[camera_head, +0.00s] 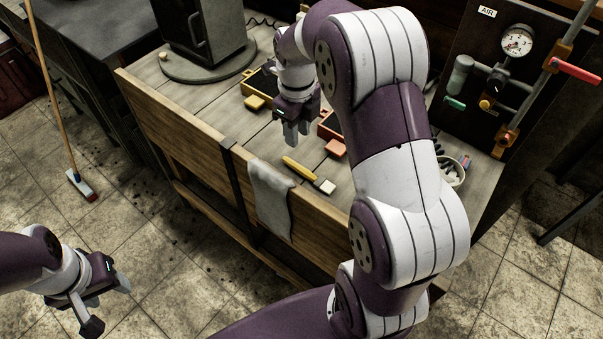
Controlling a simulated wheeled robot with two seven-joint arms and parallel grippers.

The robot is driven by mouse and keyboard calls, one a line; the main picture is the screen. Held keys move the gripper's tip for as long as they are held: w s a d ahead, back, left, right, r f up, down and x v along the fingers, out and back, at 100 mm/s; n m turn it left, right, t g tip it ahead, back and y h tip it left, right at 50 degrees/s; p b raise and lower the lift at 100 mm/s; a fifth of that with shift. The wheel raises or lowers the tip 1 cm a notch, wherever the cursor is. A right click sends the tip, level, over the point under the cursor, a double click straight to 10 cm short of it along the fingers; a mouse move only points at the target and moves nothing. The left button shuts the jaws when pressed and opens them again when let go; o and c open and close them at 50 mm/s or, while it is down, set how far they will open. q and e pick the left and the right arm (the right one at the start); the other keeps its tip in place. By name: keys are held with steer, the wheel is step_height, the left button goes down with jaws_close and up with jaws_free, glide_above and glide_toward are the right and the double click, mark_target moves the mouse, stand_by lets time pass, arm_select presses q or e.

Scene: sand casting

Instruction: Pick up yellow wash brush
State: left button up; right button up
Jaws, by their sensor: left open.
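The yellow wash brush (298,168) lies on the wooden workbench (222,116) near its front edge. Its pale bristle head points toward the lower right. My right gripper (297,135) hangs over the bench, behind the brush and apart from it, with its fingers pointing down. The fingers look close together, and I cannot tell whether they are open or shut. My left gripper (108,304) is open and empty at the lower left, over the floor and away from the bench.
A grey cloth (270,200) hangs over the bench's front edge beside the brush. A yellow box (255,102) and an orange box (335,149) stand near my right gripper. A white container (453,171) is partly behind my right arm. A gauge panel (517,42) stands at the right.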

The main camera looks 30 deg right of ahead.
step_height(320, 180, down, 2)
steer(key=shift+s+f+p, duration=0.15)
steer(key=shift+f+p, duration=0.05)
steer(key=shift+p, duration=0.25)
glide_above(294, 163)
step_height(294, 163, down, 4)
steer(key=shift+d+f+p, duration=0.1)
steer(key=shift+d+p, duration=0.05)
steer(key=shift+p, duration=0.2)
steer(key=f, duration=0.2)
steer(key=f+p, duration=0.1)
steer(key=f, duration=0.1)
steer(key=shift+s, duration=0.25)
steer(key=shift+w+f, duration=0.1)
steer(key=shift+f, duration=0.15)
steer(key=shift+w, duration=0.15)
arm_select(q)
steer(key=shift+w+r, duration=0.25)
steer(key=shift+r, duration=0.5)
arm_select(e)
jaws_close()
